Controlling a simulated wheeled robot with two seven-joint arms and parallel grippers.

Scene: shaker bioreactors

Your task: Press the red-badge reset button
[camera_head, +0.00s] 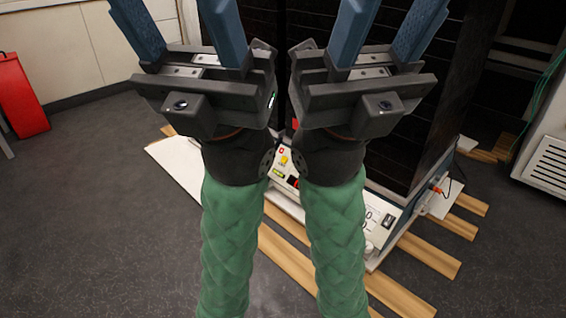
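A white control panel (372,215) runs along the low front of a dark cabinet-like machine. Between my two wrists, a small red badge (282,150) shows on the panel, with a yellow button-like part (284,160) just below it. A dark element with a red part (293,183) sits lower right of them. My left gripper (182,32) and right gripper (385,32) are raised side by side, blue fingers pointing up and spread apart, with nothing between them. Both appear nearer the camera than the panel. My forearms and wrists hide much of the panel, so I cannot tell which part is the reset button.
The dark machine (430,110) stands on wooden slats (430,255). An orange plug with a cable (437,190) sticks out at the panel's right end. A white vented unit (548,160) stands at right, a red object (20,95) at far left. Grey floor (90,220) at left is clear.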

